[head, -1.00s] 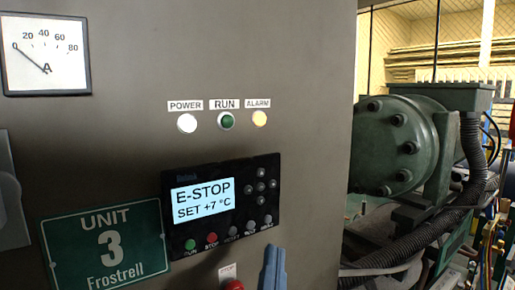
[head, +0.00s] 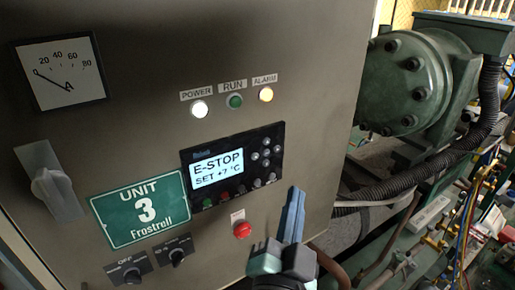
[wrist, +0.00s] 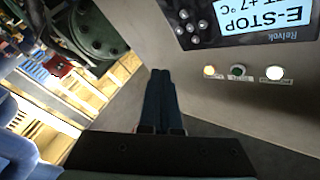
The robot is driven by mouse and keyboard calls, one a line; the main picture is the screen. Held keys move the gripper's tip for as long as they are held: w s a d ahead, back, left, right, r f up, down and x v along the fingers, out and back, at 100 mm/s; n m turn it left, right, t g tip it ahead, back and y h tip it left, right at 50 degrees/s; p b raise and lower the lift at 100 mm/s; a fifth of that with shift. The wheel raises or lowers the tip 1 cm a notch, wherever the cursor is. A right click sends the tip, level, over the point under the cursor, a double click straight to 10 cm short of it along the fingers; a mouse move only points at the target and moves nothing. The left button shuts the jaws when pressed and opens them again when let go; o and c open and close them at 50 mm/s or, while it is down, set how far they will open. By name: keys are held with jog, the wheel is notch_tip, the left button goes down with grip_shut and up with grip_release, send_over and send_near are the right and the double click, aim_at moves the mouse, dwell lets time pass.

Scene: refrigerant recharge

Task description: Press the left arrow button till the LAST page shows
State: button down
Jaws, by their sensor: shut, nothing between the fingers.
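The controller panel (head: 236,178) is a black unit on the grey cabinet door. Its lit screen (head: 217,168) reads "E-STOP" and "SET +7 °C". A cluster of small grey arrow buttons (head: 266,154) sits right of the screen; which one is the left arrow is too small to read. A row of buttons runs below the screen. My gripper (head: 295,190), with blue fingers, is shut and empty, to the lower right of the panel and apart from the buttons. In the wrist view the fingers (wrist: 160,75) point toward the cabinet, with the screen (wrist: 258,14) upside down at the top right.
A red stop button (head: 242,230) is below the panel, left of my gripper. Power, run and alarm lamps (head: 235,101) are above; power and alarm are lit. A rotary handle (head: 50,185) and two knobs (head: 132,270) are left. Green machinery (head: 410,85) and hoses stand right.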

jog(key=shift+a, duration=0.1)
jog(key=b, duration=0.2)
send_near(263, 153)
jog(key=w+d, duration=0.3)
jog(key=shift+w+a+r+b, duration=0.4)
jog(key=shift+w+a+b, duration=0.25)
jog(key=shift+w, duration=0.1)
dwell(1.5)
jog(key=shift+w+a+b, duration=0.2)
jog(key=shift+w+b, duration=0.1)
jog(key=shift+b, duration=0.05)
jog(key=shift+w+a+b, duration=0.25)
jog(key=shift+w+b, duration=0.05)
jog(key=shift+b, duration=0.05)
dwell(0.5)
dwell(0.4)
jog(key=shift+s+d, duration=0.5)
jog(key=shift+s, duration=0.15)
